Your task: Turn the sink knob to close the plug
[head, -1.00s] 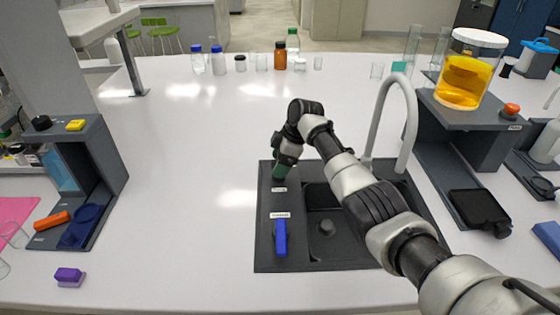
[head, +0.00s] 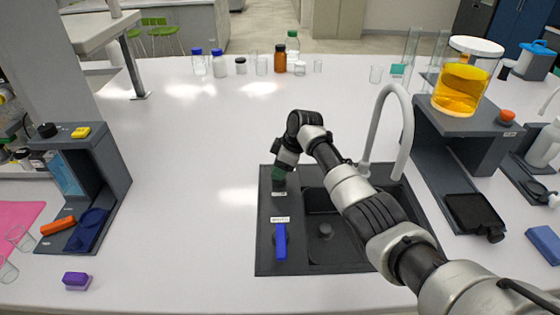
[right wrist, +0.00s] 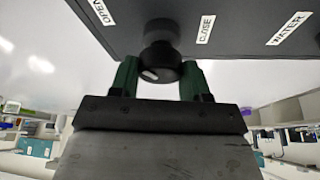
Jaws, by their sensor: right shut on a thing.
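The dark knob (right wrist: 160,58) is in the right wrist view, on the sink's dark panel, with a small white mark on its face. Labels OPEN (right wrist: 98,8), CLOSE (right wrist: 206,28) and WATER (right wrist: 289,28) are near it. My right gripper (right wrist: 160,78) has its green fingers on both sides of the knob, shut on it. In the head view, my right gripper (head: 279,176) is at the sink panel's back left and hides the knob. The dark sink (head: 300,268) has a round plug (head: 325,231) in its basin; whether it is raised or seated I cannot tell. My left gripper is not in view.
A blue lever (head: 281,242) stands on the panel in front of the knob. A grey curved faucet (head: 407,125) rises behind the basin, near my right arm. A dark stand (head: 460,122) with a yellow-filled jar is to the right.

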